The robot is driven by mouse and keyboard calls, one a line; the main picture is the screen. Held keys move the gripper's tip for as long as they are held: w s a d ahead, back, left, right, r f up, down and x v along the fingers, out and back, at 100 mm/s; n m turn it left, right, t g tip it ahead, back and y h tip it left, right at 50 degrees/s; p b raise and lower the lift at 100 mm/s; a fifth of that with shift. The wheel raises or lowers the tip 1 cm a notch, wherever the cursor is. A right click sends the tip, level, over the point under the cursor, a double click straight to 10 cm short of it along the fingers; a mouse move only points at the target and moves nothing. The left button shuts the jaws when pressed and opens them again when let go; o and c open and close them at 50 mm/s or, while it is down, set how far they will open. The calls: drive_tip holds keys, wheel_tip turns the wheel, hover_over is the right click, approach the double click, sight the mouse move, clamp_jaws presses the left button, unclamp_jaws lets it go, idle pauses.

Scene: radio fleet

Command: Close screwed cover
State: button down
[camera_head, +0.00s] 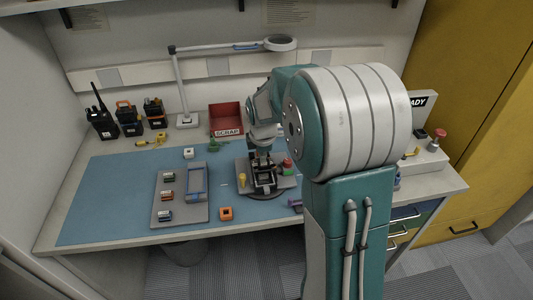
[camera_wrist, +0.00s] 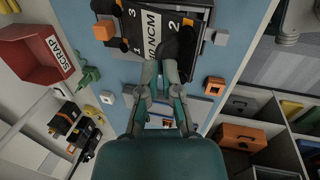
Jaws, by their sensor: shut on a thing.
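A dark device (camera_head: 264,189) sits in the round fixture on the grey plate near the middle of the blue mat. In the wrist view a black panel (camera_wrist: 143,18) bears the white letters "NCM" and the numbers 2 and 3. I cannot tell whether this panel is the cover, and I see no screws clearly. My gripper (camera_head: 261,158) points down just over the device. In the wrist view its fingers (camera_wrist: 163,68) are close together on a dark part (camera_wrist: 178,42) at the panel. The fingers hide part of it, so its exact shape is unclear.
A grey tray (camera_head: 181,216) with small modules lies left of the fixture. An orange block (camera_head: 226,213) lies in front. A red scrap bin (camera_head: 226,113), a lamp (camera_head: 187,120) and several radios (camera_head: 131,126) stand at the back. The mat's left side is clear.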

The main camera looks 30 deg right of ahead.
drive_tip(key=c, duration=1)
unclamp_jaws()
drive_tip(key=shift+o, duration=1.2)
drive_tip(key=shift+w, duration=0.2)
drive_tip(key=v, duration=1.1)
drive_tip(key=shift+r, duration=0.4)
